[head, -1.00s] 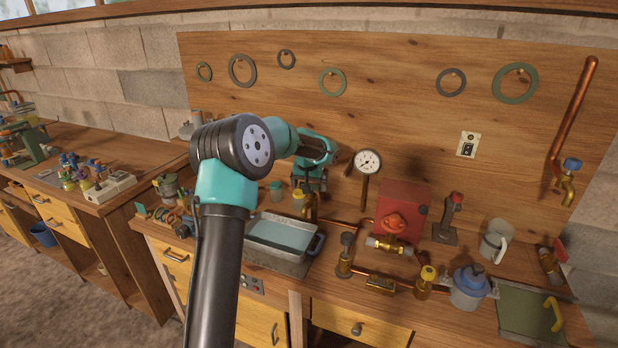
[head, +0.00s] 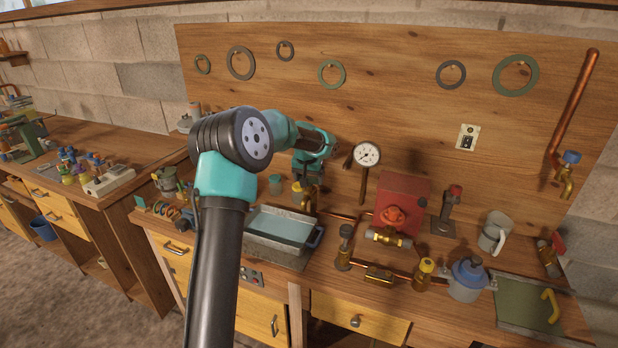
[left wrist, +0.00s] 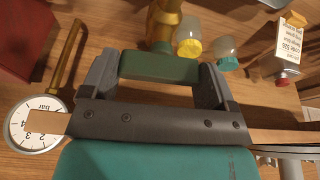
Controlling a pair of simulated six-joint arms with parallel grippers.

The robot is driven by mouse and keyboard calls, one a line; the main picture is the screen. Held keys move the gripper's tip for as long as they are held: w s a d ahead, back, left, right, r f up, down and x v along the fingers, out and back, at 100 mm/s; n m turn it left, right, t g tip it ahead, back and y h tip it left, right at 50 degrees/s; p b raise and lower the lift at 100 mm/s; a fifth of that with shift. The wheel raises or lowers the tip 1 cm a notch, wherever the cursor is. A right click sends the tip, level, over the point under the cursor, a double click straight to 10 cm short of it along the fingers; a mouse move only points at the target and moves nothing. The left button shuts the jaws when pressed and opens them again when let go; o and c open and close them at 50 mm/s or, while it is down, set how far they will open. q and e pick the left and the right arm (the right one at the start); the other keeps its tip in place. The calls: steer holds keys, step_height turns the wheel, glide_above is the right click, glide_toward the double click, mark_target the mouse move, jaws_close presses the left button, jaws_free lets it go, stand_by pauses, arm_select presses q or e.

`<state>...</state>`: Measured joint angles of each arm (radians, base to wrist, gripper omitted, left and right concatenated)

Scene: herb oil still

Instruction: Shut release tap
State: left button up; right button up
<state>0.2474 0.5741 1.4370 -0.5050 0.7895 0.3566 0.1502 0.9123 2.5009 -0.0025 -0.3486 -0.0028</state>
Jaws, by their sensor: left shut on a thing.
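In the head view my left gripper (head: 308,176) points down at a brass tap (head: 309,200) behind the water-filled metal tray. In the left wrist view the gripper (left wrist: 156,66) is shut on a green bar-shaped handle (left wrist: 160,67), one finger at each end. The brass tap body (left wrist: 163,25) shows just beyond the handle. I take this to be the release tap; no label on it is readable. The handle is hidden by my gripper in the head view. My right gripper is not in view.
The metal tray (head: 249,253) is in front of the tap. A pressure gauge (head: 367,154) and a red box (head: 402,195) stand to the right. Small jars with yellow (left wrist: 190,48) and green lids are close by the tap. Copper pipes and brass fittings crowd the bench's middle.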

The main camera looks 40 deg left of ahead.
arm_select(q)
steer(key=shift+m, duration=0.5)
steer(key=o, duration=0.8)
steer(key=v, duration=1.7)
steer(key=shift+s+a+r, duration=0.15)
steer(key=shift+a+r, duration=0.05)
steer(key=shift+a, duration=0.05)
